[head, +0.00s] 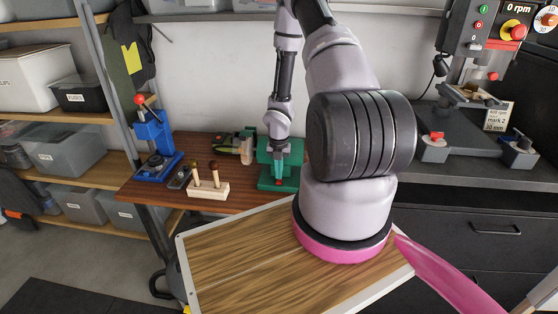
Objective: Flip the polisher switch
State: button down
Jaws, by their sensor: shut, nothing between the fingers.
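A green bench machine (265,181), which looks like the polisher, stands on the reddish-brown workbench. A small red part (279,183) shows low on its front and may be the switch; it is too small to read its position. My gripper (279,152) is shut and empty, pointing down in front of the machine's upper part. It hides part of the machine, and I cannot tell whether it touches it. My own large arm links cover the area just right of the machine.
Left of the green machine, a yellow-and-dark tool (245,150), a wooden block with upright handles (208,188) and a blue press (153,138) stand on the workbench (232,207). A drill press (462,95) stands on the dark cabinet at right. Shelves with bins line the left.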

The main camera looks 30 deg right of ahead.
aim_at(279, 182)
jog(key=shift+r, duration=2.55)
